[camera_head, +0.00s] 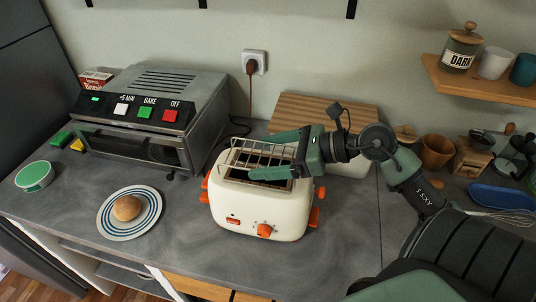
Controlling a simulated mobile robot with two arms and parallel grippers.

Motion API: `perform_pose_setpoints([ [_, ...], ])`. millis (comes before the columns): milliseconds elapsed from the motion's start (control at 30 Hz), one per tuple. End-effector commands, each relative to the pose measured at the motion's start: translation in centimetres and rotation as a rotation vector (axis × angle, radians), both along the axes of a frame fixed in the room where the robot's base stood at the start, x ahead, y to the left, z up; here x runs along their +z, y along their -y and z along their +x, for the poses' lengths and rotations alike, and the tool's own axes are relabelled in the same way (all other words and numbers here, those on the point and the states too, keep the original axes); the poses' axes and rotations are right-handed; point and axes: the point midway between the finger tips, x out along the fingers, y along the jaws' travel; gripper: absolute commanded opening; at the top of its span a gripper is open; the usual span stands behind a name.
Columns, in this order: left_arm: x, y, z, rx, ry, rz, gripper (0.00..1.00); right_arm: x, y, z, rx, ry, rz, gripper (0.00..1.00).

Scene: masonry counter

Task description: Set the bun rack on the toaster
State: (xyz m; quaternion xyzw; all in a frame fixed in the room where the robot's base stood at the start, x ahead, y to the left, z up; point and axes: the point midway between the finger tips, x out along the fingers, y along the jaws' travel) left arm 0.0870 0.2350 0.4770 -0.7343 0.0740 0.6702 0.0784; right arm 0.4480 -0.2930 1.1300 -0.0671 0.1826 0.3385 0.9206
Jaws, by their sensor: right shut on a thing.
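A cream toaster (256,217) with orange levers and an orange knob stands on the grey counter. A wire bun rack (262,154) is over the toaster's top slots. My right gripper (270,155) reaches in from the right, its green fingers shut on the bun rack. I cannot tell whether the rack touches the toaster's top or is held just above it. A bun (126,208) sits on a blue-striped plate (146,222) to the left. My left gripper is not in view.
A silver mini oven (170,85) stands behind left of the toaster. Counter in front of the toaster is clear.

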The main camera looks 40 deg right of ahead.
Motion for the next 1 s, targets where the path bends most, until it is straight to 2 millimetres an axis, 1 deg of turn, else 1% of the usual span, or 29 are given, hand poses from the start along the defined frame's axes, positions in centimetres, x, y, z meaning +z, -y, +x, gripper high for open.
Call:
perform_pose_setpoints([
  [500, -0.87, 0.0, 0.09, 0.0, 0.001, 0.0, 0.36, -0.75, 0.0, 0.0, 0.0, 0.001, 0.001, 0.43],
  [533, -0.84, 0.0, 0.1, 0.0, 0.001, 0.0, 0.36, -0.73, 0.0, 0.0, 0.0, 0.001, 0.0, 0.9],
  [567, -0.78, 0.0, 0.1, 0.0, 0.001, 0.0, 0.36, -0.67, 0.0, 0.0, 0.0, 0.001, 0.0, 0.98],
  [600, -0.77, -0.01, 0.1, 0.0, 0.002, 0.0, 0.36, -0.66, 0.0, 0.01, 0.0, 0.001, 0.001, 1.0],
  [1000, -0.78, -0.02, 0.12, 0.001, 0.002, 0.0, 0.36, -0.72, 0.0, 0.0, 0.0, -0.001, -0.001, 1.0],
])
